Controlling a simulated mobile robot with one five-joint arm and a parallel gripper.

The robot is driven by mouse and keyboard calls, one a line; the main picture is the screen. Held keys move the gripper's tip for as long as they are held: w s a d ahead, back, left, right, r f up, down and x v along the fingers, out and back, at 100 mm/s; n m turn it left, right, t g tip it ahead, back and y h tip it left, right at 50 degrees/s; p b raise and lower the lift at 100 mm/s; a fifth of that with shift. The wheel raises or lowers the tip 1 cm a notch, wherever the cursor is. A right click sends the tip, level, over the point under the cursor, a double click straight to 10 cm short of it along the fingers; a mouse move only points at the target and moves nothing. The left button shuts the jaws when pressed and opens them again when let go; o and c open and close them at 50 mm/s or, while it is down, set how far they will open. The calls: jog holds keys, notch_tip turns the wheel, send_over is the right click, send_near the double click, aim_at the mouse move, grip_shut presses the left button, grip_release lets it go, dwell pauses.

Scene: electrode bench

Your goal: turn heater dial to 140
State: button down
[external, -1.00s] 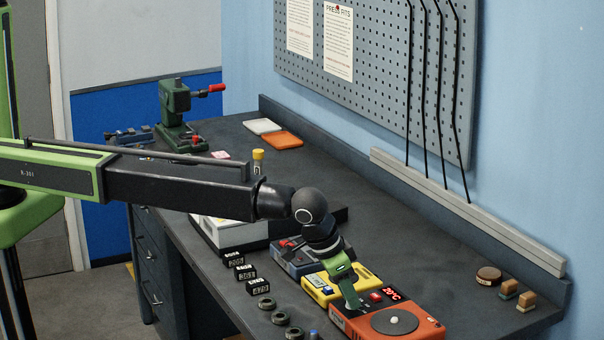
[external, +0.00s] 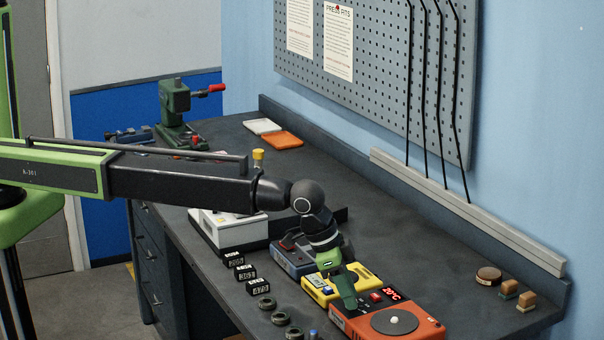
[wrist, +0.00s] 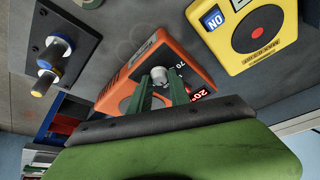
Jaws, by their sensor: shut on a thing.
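The orange heater (external: 423,332) stands at the front right of the bench, with a round grey plate and a lit red display (external: 391,294) that reads about 20°C. In the wrist view its grey dial (wrist: 158,76) sits between the green fingers of my gripper (wrist: 161,82), with a "70" mark beside it. My gripper (external: 350,303) points down at the heater's left end in the external view and is shut on the dial. The fingers hide part of the dial, and I cannot read its setting.
A yellow device (external: 368,277) with a red spot and a blue switch stands close beside the heater, with a blue-grey device (external: 292,258) beyond it. Black blocks (external: 258,286) and dark rings (external: 279,317) line the front edge.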

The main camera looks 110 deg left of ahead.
jog(key=m, duration=0.2)
jog(key=m+h, duration=0.2)
jog(key=m, duration=0.1)
jog(key=shift+a+m, duration=0.25)
jog(key=shift+m, duration=0.05)
jog(key=shift+a+m+g+h, duration=0.15)
jog(key=shift+m+h, duration=0.25)
jog(key=shift+m, duration=0.65)
jog(key=shift+d+m+g+h, duration=0.1)
jog(key=shift+m+g+h, duration=0.25)
jog(key=shift+m, duration=0.7)
jog(key=c, duration=1.3)
grip_release()
jog(key=shift+o, duration=0.2)
jog(key=p+v, duration=1.6)
jog(key=v, duration=0.1)
jog(key=shift+a, duration=0.3)
